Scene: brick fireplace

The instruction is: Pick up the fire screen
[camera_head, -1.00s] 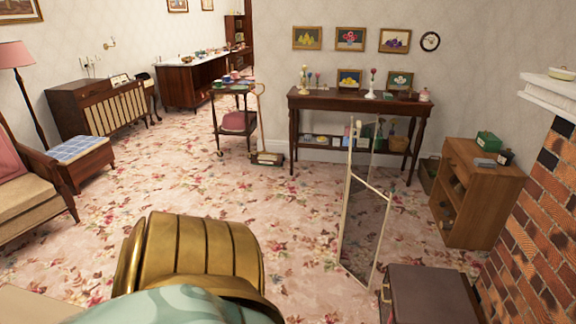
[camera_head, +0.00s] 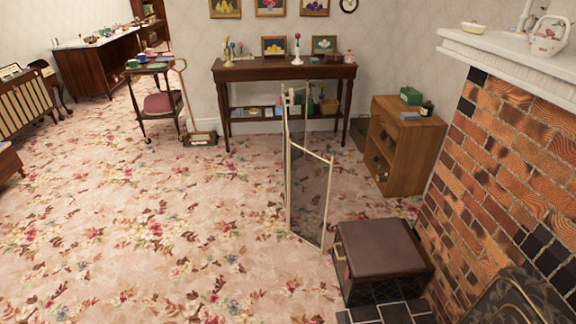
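The fire screen (camera_head: 309,195) stands upright on the carpet near the middle of the view. It has thin cream-coloured frames and see-through dark panels, folded at an angle to each other. Its lower right edge is close to a brown box seat. Neither of my grippers shows in the view, so nothing is seen touching the screen.
The brown-topped box seat (camera_head: 382,249) stands right of the screen, before the brick fireplace (camera_head: 510,165). A wooden cabinet (camera_head: 408,150) and a dark console table (camera_head: 285,72) stand behind. A tea trolley (camera_head: 158,95) is at back left. Carpet (camera_head: 140,220) at left is clear.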

